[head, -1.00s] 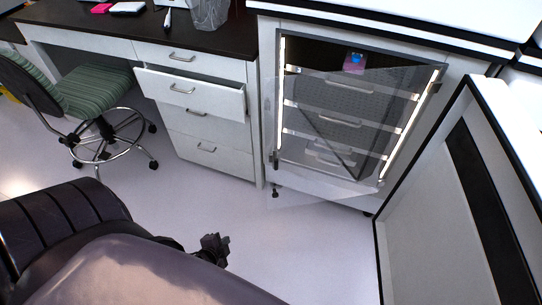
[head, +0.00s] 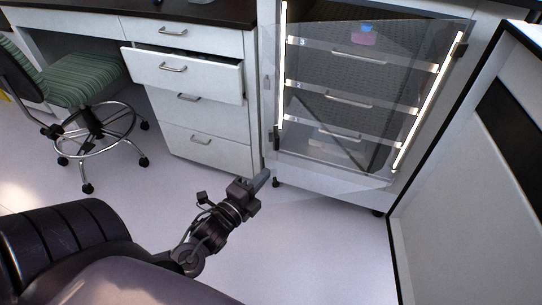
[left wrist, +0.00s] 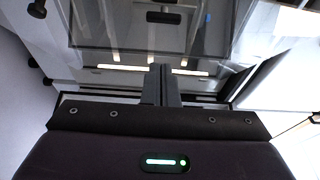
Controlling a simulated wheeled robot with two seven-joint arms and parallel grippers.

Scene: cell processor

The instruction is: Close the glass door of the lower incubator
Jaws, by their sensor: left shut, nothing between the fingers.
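The lower incubator (head: 330,177) stands at the upper right in the head view. Its clear glass door (head: 350,187) stands ajar, with its lower edge out in front of the cabinet; how wide the gap is, I cannot tell. A dark fitting (head: 276,138) shows on the left side. My left gripper (head: 262,180) is shut and empty, low in front of the door's lower left corner, and seems apart from it. In the left wrist view, its closed fingers (left wrist: 160,84) point toward the incubator front and light strips. My right gripper is not in view.
An open drawer (head: 190,73) juts out left of the incubator. A striped chair (head: 85,85) stands further left. A white panel (head: 450,190) with black edging closes off the right side. The floor (head: 320,245) between is clear.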

